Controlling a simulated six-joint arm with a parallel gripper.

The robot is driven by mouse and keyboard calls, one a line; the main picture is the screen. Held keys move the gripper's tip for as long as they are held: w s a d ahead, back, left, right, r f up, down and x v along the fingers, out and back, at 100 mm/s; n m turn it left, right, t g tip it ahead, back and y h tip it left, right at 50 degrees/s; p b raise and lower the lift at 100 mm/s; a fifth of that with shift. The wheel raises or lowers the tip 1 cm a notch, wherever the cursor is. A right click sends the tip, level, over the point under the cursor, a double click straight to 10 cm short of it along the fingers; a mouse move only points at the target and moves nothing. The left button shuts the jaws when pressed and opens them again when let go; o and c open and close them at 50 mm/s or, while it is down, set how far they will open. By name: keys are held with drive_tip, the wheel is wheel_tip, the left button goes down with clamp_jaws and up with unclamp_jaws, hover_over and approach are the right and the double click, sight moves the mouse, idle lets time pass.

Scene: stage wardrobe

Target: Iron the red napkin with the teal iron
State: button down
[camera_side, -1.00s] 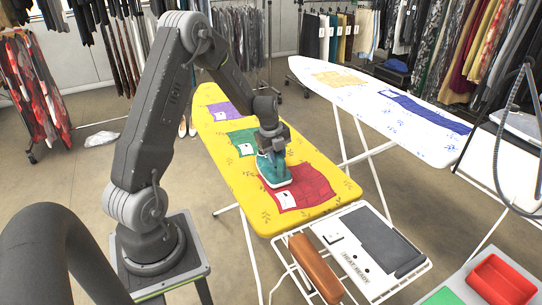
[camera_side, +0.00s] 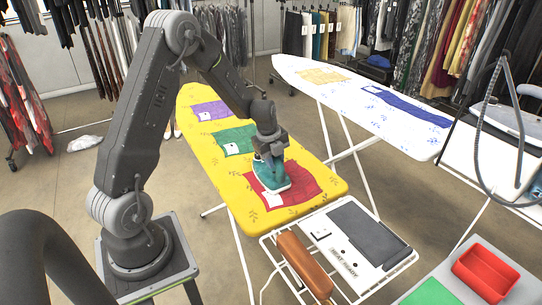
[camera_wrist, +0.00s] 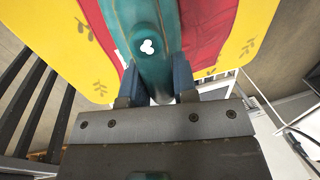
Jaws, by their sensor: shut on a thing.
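The red napkin (camera_side: 302,187) lies flat on the near end of the yellow ironing board (camera_side: 333,187). The teal iron (camera_side: 270,177) is on the upper left part of the napkin, its soleplate down on or very near the cloth; I cannot tell if there is a gap. My gripper (camera_side: 268,153) is shut on the iron's handle. In the wrist view the fingers of my gripper (camera_wrist: 157,85) clasp the teal handle (camera_wrist: 143,40), with the red napkin (camera_wrist: 208,30) showing beyond on both sides. The iron hides part of the napkin.
A green napkin (camera_side: 235,140) and a purple napkin (camera_side: 210,110) lie farther along the board. A wire rack with a white panel (camera_side: 345,262) and a brown roll (camera_side: 303,265) adjoins the near end. A white board (camera_side: 300,68) stands right. A red tray (camera_side: 486,272) is at lower right.

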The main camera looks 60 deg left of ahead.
drive_tip(key=shift+d, duration=4.1)
drive_tip(key=shift+w, duration=2.7)
drive_tip(key=shift+s+a+f, duration=0.1)
drive_tip(key=shift+a, duration=6.4)
drive_tip(key=shift+w, duration=2.75)
drive_tip(key=shift+d, duration=6.5)
wheel_tip(320, 180, up, 9)
drive_tip(key=shift+f, duration=0.2)
